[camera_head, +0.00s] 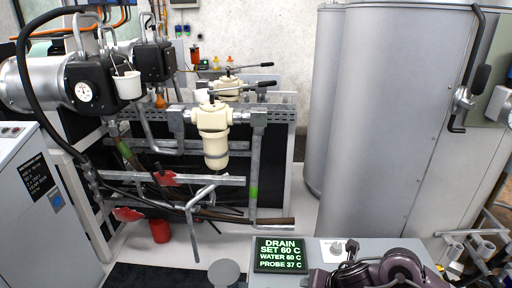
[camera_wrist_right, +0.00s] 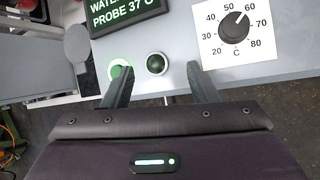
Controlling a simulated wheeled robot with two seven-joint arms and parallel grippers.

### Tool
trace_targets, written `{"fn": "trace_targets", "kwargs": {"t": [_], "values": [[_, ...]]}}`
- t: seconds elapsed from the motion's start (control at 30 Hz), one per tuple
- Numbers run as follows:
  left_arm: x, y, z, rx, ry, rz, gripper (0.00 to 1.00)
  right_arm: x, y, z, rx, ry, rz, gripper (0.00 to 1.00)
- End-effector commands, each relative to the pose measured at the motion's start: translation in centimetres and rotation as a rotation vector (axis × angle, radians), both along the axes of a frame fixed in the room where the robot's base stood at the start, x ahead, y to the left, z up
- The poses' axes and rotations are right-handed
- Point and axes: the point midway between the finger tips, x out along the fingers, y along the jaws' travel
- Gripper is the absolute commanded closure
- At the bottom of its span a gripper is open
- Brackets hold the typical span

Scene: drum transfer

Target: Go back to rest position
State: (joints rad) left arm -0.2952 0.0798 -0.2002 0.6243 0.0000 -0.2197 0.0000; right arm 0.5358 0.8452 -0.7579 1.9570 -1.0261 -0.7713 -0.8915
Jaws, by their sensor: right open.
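My right gripper (camera_wrist_right: 160,78) is open and empty over the front edge of a grey control panel (camera_wrist_right: 280,82). Its fingers stand apart, one beside a green-lit button (camera_wrist_right: 120,70) and the other right of a dark button (camera_wrist_right: 157,64). In the head view my dark right arm covers part of the panel at the bottom right, and I cannot make out both fingertips there. My left gripper is in neither view.
The panel's display (camera_head: 281,255) reads DRAIN, SET 60 C, WATER 60 C, PROBE 37 C. A dial knob (camera_wrist_right: 234,25) sits on a white scale. A tall grey drum (camera_head: 385,120) stands behind. Pipework with a cream filter (camera_head: 213,130) stands at centre left, beside a grey cabinet (camera_head: 25,220).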

Motion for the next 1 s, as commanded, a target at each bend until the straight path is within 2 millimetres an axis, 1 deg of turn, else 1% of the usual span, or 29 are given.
{"fn": "trace_targets", "kwargs": {"t": [0.03, 0.17, 0.2, 0.27, 0.3, 0.33, 0.37, 0.4, 0.43, 0.5, 0.6, 0.8, 1.0], "values": [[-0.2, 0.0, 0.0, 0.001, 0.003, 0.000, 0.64, -0.6, 1.7, 0.0, 0.060, -0.001, -0.042, 0.47], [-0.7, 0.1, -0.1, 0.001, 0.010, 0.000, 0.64, -1.7, 5.4, 0.7, 0.250, -0.006, -0.230, 0.47], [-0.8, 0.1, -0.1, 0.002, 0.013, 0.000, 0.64, -2.2, 6.4, 1.1, 0.323, 0.002, -0.314, 0.47], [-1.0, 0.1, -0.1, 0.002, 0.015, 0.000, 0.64, -3.0, 7.6, 1.9, 0.450, 0.022, -0.473, 0.47], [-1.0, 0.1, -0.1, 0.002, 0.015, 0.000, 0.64, -3.6, 8.0, 2.4, 0.541, 0.043, -0.599, 0.47], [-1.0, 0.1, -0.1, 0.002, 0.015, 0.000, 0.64, -4.1, 8.0, 2.7, 0.606, 0.063, -0.702, 0.47], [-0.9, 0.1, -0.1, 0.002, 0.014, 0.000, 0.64, -4.6, 7.8, 2.9, 0.668, 0.085, -0.811, 0.47], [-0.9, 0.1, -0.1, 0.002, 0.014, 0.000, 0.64, -5.3, 7.2, 3.1, 0.744, 0.116, -0.955, 0.47], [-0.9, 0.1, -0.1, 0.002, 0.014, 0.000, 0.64, -5.8, 6.7, 3.2, 0.794, 0.138, -1.060, 0.47], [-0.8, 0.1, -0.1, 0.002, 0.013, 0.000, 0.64, -7.1, 5.2, 3.1, 0.882, 0.187, -1.288, 0.47], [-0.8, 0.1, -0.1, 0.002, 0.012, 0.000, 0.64, -9.0, 3.1, 2.6, 0.965, 0.242, -1.559, 0.47], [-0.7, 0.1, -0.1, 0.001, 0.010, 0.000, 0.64, -13.0, -0.5, 1.3, 1.044, 0.319, -1.995, 0.47], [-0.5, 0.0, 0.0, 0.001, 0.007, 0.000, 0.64, -17.3, -3.4, 0.1, 1.064, 0.363, -2.371, 0.47]]}}
